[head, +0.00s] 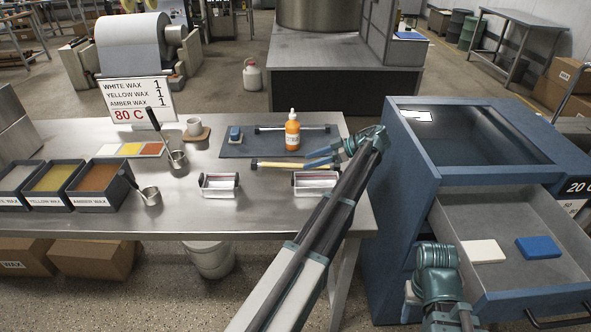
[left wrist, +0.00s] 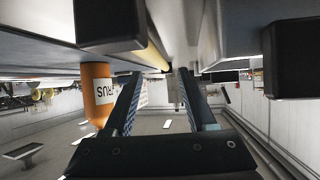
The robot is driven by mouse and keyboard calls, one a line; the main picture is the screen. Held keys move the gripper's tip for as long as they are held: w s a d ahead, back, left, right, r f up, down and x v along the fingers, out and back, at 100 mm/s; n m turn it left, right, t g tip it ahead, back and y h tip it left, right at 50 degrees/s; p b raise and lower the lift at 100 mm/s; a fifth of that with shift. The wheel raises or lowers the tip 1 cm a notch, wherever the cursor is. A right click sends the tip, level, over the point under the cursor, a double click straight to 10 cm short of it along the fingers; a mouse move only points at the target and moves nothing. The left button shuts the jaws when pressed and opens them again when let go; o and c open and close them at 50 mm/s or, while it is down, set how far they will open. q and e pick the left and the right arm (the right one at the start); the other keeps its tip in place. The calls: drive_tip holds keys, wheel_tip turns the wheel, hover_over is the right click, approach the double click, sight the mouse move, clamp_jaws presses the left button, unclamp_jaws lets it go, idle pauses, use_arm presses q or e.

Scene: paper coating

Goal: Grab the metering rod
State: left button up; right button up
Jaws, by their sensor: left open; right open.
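Two rods lie near the dark mat, and I cannot tell for sure which is the metering rod. A yellow rod with dark ends (head: 275,165) lies along the mat's front edge. A thin rod with black ends (head: 291,128) lies at the mat's back. My left gripper (head: 309,159) is open at the right part of the yellow rod, its blue fingers pointing left. In the left wrist view its fingers (left wrist: 157,95) are spread, with a yellowish rod (left wrist: 154,68) beyond their tips. My right gripper (head: 437,270) is in front of the open drawer; its fingers are unclear.
An orange bottle (head: 292,134) stands close to my left gripper, also beside it in the left wrist view (left wrist: 97,95). Two small trays (head: 219,185) sit in front. The open drawer (head: 500,215) holds two blocks.

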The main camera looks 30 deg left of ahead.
sight(295, 166)
use_arm(q)
drive_tip(key=b+x, duration=0.2)
drive_tip(key=x, duration=0.2)
drive_tip(key=shift+a+f+b, duration=0.25)
drive_tip(key=shift+f+b, duration=0.05)
drive_tip(key=shift+b, duration=0.05)
drive_tip(key=shift+s+a, duration=0.1)
drive_tip(key=shift+a, duration=0.15)
clamp_jaws()
